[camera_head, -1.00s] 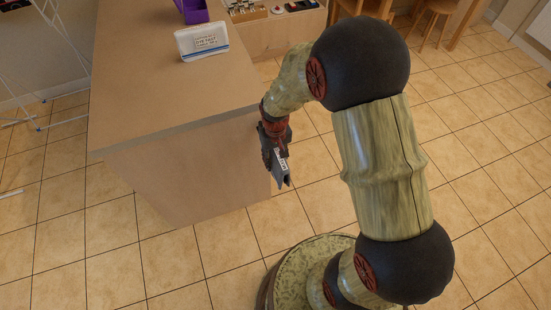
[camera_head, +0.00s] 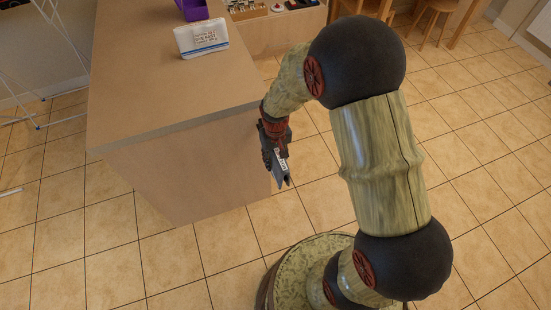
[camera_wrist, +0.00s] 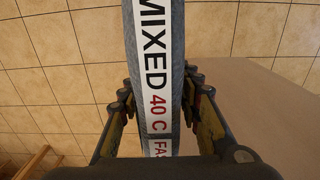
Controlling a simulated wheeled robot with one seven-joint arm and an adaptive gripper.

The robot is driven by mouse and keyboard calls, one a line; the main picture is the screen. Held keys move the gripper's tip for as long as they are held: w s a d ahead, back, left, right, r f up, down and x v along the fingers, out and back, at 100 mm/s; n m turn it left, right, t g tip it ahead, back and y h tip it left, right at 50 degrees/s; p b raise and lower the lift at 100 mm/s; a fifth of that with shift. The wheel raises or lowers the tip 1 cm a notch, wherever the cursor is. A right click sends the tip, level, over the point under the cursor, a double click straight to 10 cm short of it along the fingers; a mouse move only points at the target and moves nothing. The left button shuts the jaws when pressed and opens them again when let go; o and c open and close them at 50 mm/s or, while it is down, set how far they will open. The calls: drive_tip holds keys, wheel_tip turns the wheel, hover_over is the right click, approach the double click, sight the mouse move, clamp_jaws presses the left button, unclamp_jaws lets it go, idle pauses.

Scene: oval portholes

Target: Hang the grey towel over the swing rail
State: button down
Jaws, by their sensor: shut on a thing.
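The grey towel (camera_wrist: 176,60) hangs between the fingers of my gripper (camera_wrist: 160,110) in the wrist view. It is folded narrow and carries a white label with "MIXED 40 C" in black and red letters. In the head view the towel (camera_head: 284,178) shows as a small grey piece below my gripper (camera_head: 275,155), beside the right end of the counter and above the tiled floor. My gripper is shut on it. I cannot make out a swing rail for certain in either view.
A wooden counter (camera_head: 150,95) stands left of my gripper, close to it. On it are a white printed pouch (camera_head: 201,39) and a purple bin (camera_head: 192,9). A thin white wire rack (camera_head: 62,45) stands at far left. Stools (camera_head: 432,18) stand at the back. Tiled floor is open at right.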

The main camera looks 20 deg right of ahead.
sight(275, 157)
drive_tip(key=shift+f+b, duration=0.65)
drive_tip(key=shift+f, duration=0.65)
drive_tip(key=c, duration=1.2)
unclamp_jaws()
wheel_tip(275, 157, up, 12)
drive_tip(key=shift+r, duration=0.1)
